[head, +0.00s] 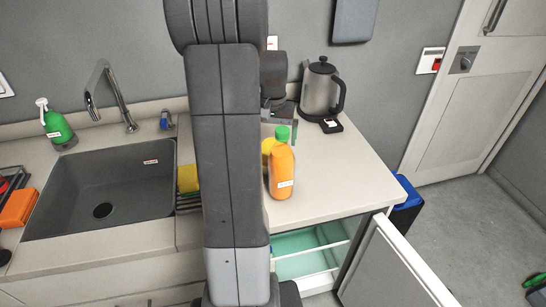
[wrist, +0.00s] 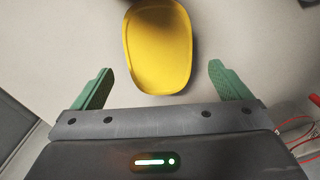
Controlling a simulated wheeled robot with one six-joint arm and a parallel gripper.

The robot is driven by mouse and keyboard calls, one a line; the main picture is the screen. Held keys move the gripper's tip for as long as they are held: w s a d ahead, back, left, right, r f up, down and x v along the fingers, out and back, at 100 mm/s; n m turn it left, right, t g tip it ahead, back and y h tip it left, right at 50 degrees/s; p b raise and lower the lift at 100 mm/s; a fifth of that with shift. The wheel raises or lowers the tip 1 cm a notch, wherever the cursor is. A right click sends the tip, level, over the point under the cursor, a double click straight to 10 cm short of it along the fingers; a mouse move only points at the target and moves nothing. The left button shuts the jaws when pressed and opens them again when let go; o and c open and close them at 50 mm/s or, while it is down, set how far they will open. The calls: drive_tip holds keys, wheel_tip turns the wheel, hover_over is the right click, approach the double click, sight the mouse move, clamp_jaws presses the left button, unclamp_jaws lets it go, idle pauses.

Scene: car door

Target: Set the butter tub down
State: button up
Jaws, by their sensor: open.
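The yellow butter tub (wrist: 158,50) is seen from above in the wrist view, an oblong with rounded corners on the pale countertop. My gripper (wrist: 161,66) is open, with one green finger on each side of the tub's near end and a visible gap to both. In the head view a yellow piece (head: 267,147), probably the tub, shows behind the orange bottle. My arm hides much of the gripper there.
An orange bottle with a green cap (head: 281,172) stands close in front of the tub. A kettle (head: 320,90) stands at the back right. The countertop (head: 335,170) is clear to the right. An open drawer (head: 305,250) and open door (head: 395,265) are below. The sink (head: 100,195) is left.

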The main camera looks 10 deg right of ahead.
drive_tip(key=shift+s+f+p, duration=0.15)
drive_tip(key=shift+f+p, duration=0.05)
drive_tip(key=shift+f, duration=1.2)
drive_tip(key=shift+s+f+p, duration=0.1)
drive_tip(key=shift+f+p, duration=0.1)
drive_tip(key=shift+f, duration=1.15)
drive_tip(key=c, duration=1.2)
